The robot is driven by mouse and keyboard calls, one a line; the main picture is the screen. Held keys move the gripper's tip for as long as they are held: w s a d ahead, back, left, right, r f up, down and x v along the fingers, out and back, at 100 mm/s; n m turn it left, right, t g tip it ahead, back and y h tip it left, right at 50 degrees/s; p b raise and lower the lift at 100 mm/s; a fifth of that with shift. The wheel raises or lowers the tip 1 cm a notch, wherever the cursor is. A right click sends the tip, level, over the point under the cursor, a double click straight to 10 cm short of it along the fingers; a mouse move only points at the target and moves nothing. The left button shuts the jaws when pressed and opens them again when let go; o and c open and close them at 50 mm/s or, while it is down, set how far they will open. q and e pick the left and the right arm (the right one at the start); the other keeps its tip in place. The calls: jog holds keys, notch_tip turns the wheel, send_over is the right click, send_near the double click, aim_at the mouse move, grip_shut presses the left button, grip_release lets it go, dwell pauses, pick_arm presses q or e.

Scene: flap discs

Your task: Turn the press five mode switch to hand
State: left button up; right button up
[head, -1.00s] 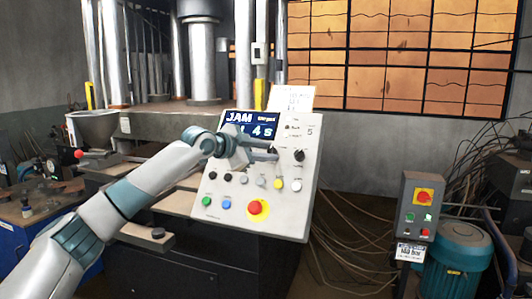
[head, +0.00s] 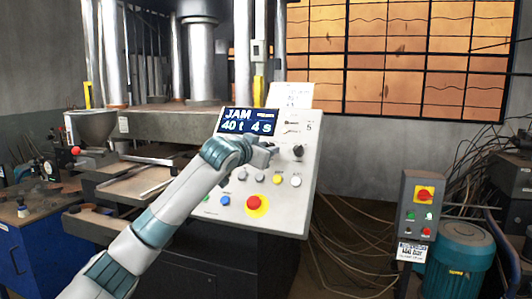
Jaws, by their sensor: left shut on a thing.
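The press control panel (head: 286,205) is a tilted pale board with a blue display (head: 248,122) reading "JAM 40 t 4 s" and a "5" at its upper right. My left gripper (head: 274,150) is at the panel below the display. It is shut on a small dark knob, apparently the mode switch, which its fingers mostly hide; which way it points cannot be told. A second black knob (head: 298,151) stands uncovered just to the right. My right gripper is not in view.
A red button on a yellow ring (head: 255,203) and several coloured buttons sit lower on the panel. A grey switch box (head: 420,208) and a teal motor (head: 462,248) stand at right. Loose cables lie on the floor between.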

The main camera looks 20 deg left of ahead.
pick_arm(q)
jog(key=shift+d+n+y, duration=0.1)
jog(key=shift+n+y, duration=0.5)
jog(key=shift+n, duration=0.2)
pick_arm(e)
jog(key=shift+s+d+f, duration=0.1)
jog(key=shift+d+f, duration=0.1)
pick_arm(q)
jog(key=o, duration=1)
jog(key=shift+o, duration=0.2)
jog(key=shift+s, duration=0.1)
jog(key=shift+s+b, duration=0.3)
jog(key=shift+s, duration=0.1)
jog(key=s+a+r+b, duration=0.1)
jog(key=s+r+b, duration=0.1)
jog(key=s, duration=1.4)
jog(key=shift+a+r+b, duration=0.15)
jog(key=shift+a+b, duration=0.1)
jog(key=shift+b, duration=0.3)
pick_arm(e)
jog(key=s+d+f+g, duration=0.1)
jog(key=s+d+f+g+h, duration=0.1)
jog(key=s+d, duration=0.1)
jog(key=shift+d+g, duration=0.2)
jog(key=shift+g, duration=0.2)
